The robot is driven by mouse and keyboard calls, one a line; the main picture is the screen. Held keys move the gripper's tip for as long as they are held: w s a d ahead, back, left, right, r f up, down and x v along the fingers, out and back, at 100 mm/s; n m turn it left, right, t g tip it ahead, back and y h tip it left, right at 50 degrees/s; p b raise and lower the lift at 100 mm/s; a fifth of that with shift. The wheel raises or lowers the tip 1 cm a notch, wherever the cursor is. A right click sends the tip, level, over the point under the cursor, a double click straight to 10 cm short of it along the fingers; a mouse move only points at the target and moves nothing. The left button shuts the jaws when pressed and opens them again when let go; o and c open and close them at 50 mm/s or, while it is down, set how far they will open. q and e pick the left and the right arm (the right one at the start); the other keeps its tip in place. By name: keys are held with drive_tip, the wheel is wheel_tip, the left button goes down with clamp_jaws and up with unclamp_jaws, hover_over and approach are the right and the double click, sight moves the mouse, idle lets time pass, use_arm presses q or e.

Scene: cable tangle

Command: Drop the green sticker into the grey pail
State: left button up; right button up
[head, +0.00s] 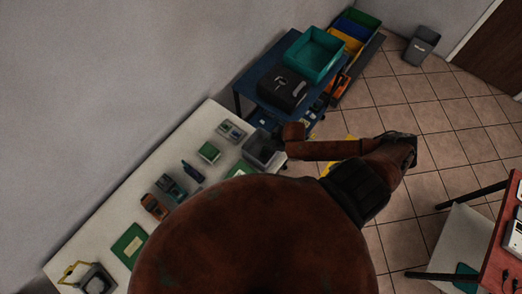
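A grey open container (262,151) stands at the table's far right end; I cannot tell for certain that it is the pail. A grey bin (421,45) also stands on the floor near the door. No green sticker can be made out with certainty. A small green square (208,152) lies on the table, and a flat green piece with a pale label (130,244) lies nearer. My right arm reaches back leftward, and its gripper (273,143) is a small dark shape by the grey container. Its fingers are too unclear to read. My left gripper is out of view.
The white table (112,205) runs along the wall with several small devices on it. A blue cart (302,45) with a teal tray (314,55) and a black case (283,88) stands beyond. A red table (500,260) is at right. Tiled floor between is mostly clear.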

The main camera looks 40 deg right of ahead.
drive_tip(key=v, duration=1.2)
